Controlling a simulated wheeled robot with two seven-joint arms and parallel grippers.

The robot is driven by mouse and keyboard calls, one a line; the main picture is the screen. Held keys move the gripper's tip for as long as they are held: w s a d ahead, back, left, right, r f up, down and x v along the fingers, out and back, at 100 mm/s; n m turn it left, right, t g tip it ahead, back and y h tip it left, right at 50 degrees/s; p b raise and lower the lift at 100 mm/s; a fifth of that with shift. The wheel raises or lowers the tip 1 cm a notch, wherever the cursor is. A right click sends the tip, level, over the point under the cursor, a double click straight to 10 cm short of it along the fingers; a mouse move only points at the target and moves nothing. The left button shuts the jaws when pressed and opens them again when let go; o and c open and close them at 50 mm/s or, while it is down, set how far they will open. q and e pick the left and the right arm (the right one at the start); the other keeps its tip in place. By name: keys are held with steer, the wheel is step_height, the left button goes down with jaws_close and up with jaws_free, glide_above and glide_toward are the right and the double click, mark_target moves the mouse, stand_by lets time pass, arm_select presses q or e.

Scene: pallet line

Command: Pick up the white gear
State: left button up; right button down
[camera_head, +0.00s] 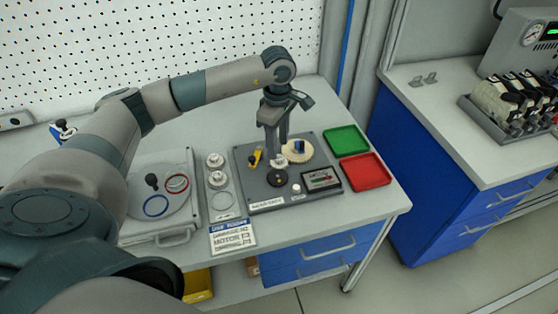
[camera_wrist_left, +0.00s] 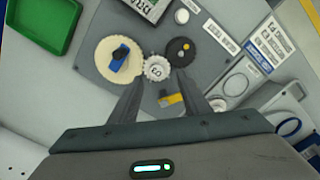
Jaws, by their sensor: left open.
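The small white gear (camera_wrist_left: 157,68) sits on the grey board (camera_wrist_left: 205,65), in the wrist view between a larger cream gear (camera_wrist_left: 103,65) with a blue block on it and a black disc (camera_wrist_left: 181,50). My left gripper (camera_wrist_left: 161,82) is open, its two fingers pointing down at the board with the white gear showing between and just beyond the tips. Contact cannot be told. In the head view my left gripper (camera_head: 271,153) hangs over the board beside the cream gear (camera_head: 298,157) and partly hides the white gear. My right gripper is out of view.
A yellow part (camera_head: 255,158) stands close to the left fingers. Green (camera_head: 346,140) and red (camera_head: 365,172) trays lie right of the board. White round parts (camera_head: 215,160) and a case (camera_head: 140,212) with rings lie left. A blue cabinet (camera_head: 425,165) stands at right.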

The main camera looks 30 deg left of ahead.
mark_target(278, 157)
arm_select(q)
steer(key=shift+w+a+f+p, duration=0.15)
steer(key=shift+f+p, duration=0.25)
steer(key=shift+p, duration=0.25)
step_height(278, 157, down, 4)
steer(key=shift+w+r+p, duration=0.1)
steer(key=shift+w+p, duration=0.05)
steer(key=shift+p, duration=0.9)
steer(key=shift+f, duration=0.3)
jaws_close()
